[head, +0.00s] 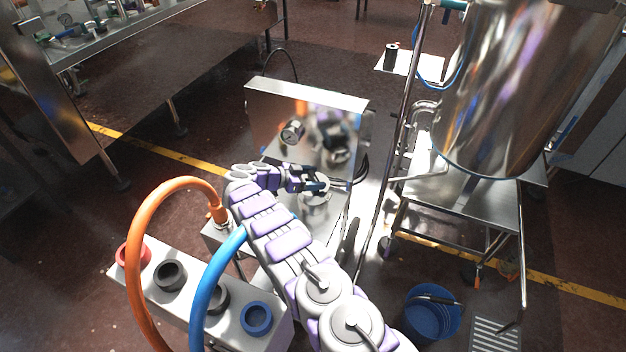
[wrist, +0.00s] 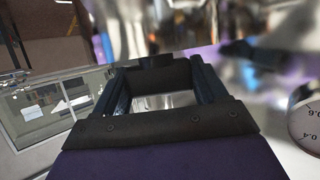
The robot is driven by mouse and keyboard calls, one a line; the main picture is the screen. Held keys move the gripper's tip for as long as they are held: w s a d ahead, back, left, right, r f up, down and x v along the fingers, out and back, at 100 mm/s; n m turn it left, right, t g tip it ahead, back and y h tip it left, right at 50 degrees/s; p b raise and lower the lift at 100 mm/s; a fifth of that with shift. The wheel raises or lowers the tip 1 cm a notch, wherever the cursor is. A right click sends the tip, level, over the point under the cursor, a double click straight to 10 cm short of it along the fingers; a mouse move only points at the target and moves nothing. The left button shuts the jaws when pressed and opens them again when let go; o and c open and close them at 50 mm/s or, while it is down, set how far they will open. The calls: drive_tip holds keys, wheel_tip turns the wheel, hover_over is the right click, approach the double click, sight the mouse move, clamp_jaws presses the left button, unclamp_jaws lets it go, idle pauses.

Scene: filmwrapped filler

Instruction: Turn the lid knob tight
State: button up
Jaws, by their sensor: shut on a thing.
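My gripper (head: 317,184) is at a small shiny steel housing in front of an upright steel panel (head: 262,112). In the wrist view the two dark fingers (wrist: 158,66) reach forward, apart, and are shut on what I take to be the lid knob. The knob is mostly hidden by the fingers, and its turn angle cannot be told. A blurred shiny metal surface (wrist: 160,28) fills the view just beyond the fingertips. A round steel part (head: 314,203), perhaps the lid, shows just below the gripper in the head view.
A large steel tank (head: 510,90) stands at right. A hose block (head: 185,300) with orange and blue hoses is near front left. A blue bucket (head: 432,318) is on the floor.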

drive_tip(key=shift+w+a+r, duration=0.1)
drive_tip(key=shift+w+r, duration=0.05)
drive_tip(key=shift+r, duration=0.2)
idle(0.4)
drive_tip(key=o, duration=1)
drive_tip(key=shift+f, duration=0.2)
drive_tip(key=shift+c, duration=0.2)
drive_tip(key=shift+r, duration=0.1)
